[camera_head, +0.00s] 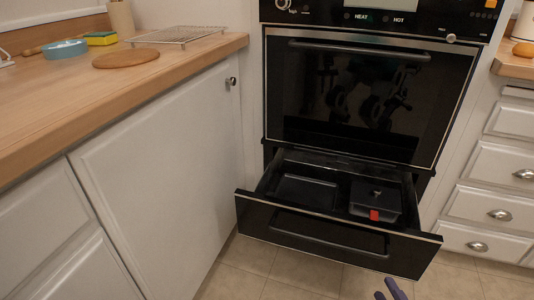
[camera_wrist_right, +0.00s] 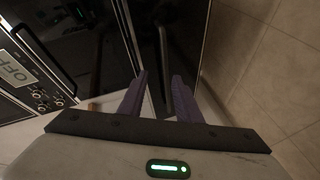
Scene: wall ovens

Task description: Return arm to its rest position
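My right gripper (camera_head: 388,287) shows at the bottom edge of the head view as two purple fingertips. It is in front of and below the open drawer, apart from it. In the right wrist view my right gripper (camera_wrist_right: 160,76) has its two purple fingers spread, with nothing between them. Behind them is a dark glossy front with a bar-like handle (camera_wrist_right: 164,50). Most of the right arm is outside the head view. My left gripper is not in view.
The black drawer (camera_head: 310,232) under the closed oven (camera_head: 345,95) stands pulled out. It holds a dark lidded box (camera_head: 376,198) with a red tab. A white cabinet (camera_head: 165,170) with wooden counter is left; drawers (camera_head: 500,180) are right. Tiled floor (camera_head: 285,285) is clear.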

